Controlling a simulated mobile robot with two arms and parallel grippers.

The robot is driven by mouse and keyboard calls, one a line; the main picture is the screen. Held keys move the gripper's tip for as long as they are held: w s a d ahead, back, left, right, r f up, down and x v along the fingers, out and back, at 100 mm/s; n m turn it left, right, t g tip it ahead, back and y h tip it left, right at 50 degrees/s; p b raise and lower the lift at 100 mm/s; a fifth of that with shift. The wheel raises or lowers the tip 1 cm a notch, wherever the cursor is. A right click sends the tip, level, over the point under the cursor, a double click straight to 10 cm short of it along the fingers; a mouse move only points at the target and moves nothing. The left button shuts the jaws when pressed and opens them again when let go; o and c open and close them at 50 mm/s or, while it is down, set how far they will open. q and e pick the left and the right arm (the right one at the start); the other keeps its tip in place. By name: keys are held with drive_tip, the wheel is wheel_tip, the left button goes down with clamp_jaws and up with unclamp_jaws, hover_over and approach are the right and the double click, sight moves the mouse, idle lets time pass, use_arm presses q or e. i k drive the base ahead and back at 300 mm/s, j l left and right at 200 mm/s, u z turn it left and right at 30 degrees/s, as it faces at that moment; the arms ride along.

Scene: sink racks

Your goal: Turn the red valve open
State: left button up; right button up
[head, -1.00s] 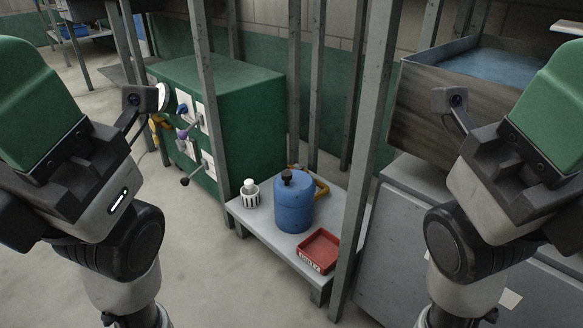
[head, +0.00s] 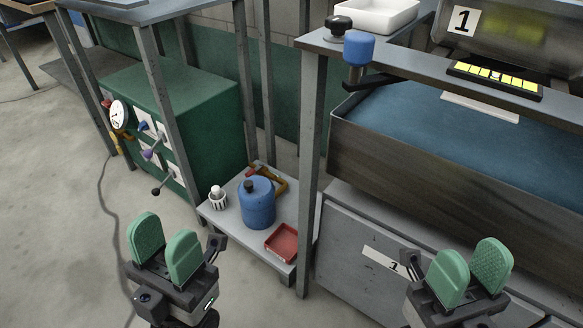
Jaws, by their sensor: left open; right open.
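A green cabinet (head: 190,105) stands at the left and carries several controls on its left face. A small red part (head: 106,103) shows there beside the white gauge (head: 119,115). It is mostly hidden, and I cannot tell whether it is the red valve or how it is turned. My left gripper (head: 165,247) is open and empty, in front of and below the cabinet, apart from it. My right gripper (head: 468,272) is open and empty at the lower right, in front of the grey sink cabinet, far from the controls.
Blue (head: 143,126), purple (head: 148,154) and black-knobbed (head: 156,191) handles stick out of the cabinet. A low shelf (head: 222,221) holds a blue jug (head: 256,204) and a red tray (head: 283,243). Grey posts (head: 172,110) stand before the cabinet. Floor at left is clear except a cable.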

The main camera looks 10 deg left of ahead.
sight(251, 171)
drive_tip(key=i+j+z, duration=0.15)
drive_tip(key=j+z, duration=0.15)
drive_tip(key=z, duration=0.15)
drive_tip(key=i+j+z, duration=0.1)
drive_tip(key=j+z, duration=0.6)
drive_tip(key=z, duration=0.15)
drive_tip(key=j+z, duration=0.2)
drive_tip(key=j, duration=1.3)
